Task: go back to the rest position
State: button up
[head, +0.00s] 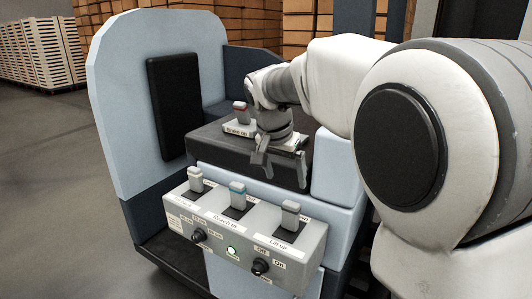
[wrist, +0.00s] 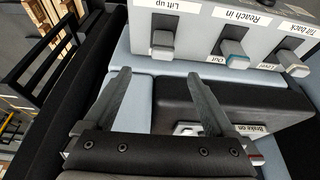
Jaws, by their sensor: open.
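My gripper (head: 281,166) is open and empty in the head view. It hangs above the black pad behind the lever panel, with its fingers pointing down and apart. In the wrist view my gripper (wrist: 154,92) shows two spread fingers with nothing between them. The control panel (head: 215,232) carries three levers: a grey one at left (head: 196,179), a blue-marked one in the middle (head: 238,194) and a grey one at right (head: 290,214), by the "Lift up" label. My gripper appears apart from the levers. A red-topped brake lever (head: 241,112) stands behind my gripper, beside a "Brake on" label.
The truck's light blue side wall (head: 125,110) with a black backrest pad (head: 175,105) rises at left. Stacked pallets (head: 35,55) stand far left. The floor at left is clear.

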jog(key=s+d+f+n+t+y, duration=0.1)
jog(key=s+d+n, duration=0.1)
jog(key=s, duration=1.1)
jog(key=s+d+f+n+t+y, duration=0.1)
jog(key=s+d+n, duration=0.2)
jog(key=s, duration=1.1)
jog(key=shift+f+n, duration=0.4)
jog(key=shift+n, duration=0.5)
